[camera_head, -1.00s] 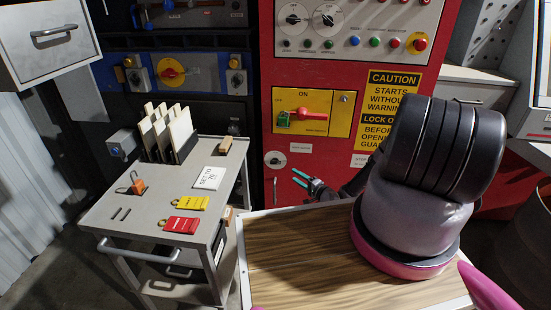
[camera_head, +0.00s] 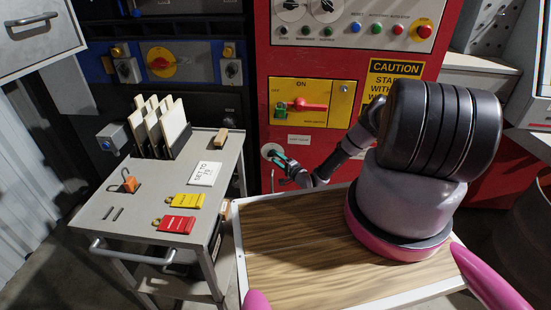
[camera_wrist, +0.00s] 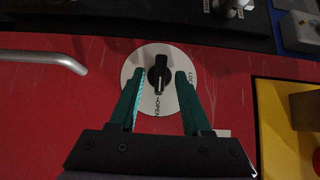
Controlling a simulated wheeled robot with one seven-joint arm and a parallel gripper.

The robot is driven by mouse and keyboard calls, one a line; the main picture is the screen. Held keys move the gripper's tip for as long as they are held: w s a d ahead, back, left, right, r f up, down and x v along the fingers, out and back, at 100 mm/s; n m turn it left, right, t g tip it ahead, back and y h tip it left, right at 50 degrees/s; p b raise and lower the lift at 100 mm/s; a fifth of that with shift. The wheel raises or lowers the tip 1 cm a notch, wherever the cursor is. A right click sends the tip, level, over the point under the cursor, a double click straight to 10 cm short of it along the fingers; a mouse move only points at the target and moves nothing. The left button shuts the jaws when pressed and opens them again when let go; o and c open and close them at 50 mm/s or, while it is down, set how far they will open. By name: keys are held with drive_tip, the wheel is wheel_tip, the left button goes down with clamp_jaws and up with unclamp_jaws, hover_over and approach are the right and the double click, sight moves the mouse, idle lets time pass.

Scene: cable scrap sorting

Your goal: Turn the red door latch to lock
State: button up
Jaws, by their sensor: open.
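The door latch is a black knob (camera_wrist: 158,72) on a round white plate (camera_wrist: 130,88) marked LOCK and OPEN, set in a red door panel (camera_wrist: 60,120). The knob stands upright in the wrist view, with its light mark towards OPEN. My gripper (camera_wrist: 160,74) is open, with one green finger on each side of the knob. I cannot tell whether either finger touches it. In the head view my gripper (camera_head: 277,158) is right at the latch plate (camera_head: 267,149) and partly covers it.
A yellow switch panel (camera_head: 335,113) with a red handle (camera_head: 303,105) sits above the latch. A curved metal handle (camera_wrist: 50,58) is left of it in the wrist view. A grey cart (camera_head: 130,215) with red and yellow tags stands at left. A wood-topped surface (camera_head: 300,265) lies in front.

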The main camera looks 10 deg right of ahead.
drive_tip(key=shift+w+a, duration=0.15)
drive_tip(key=shift+w, duration=0.1)
clamp_jaws()
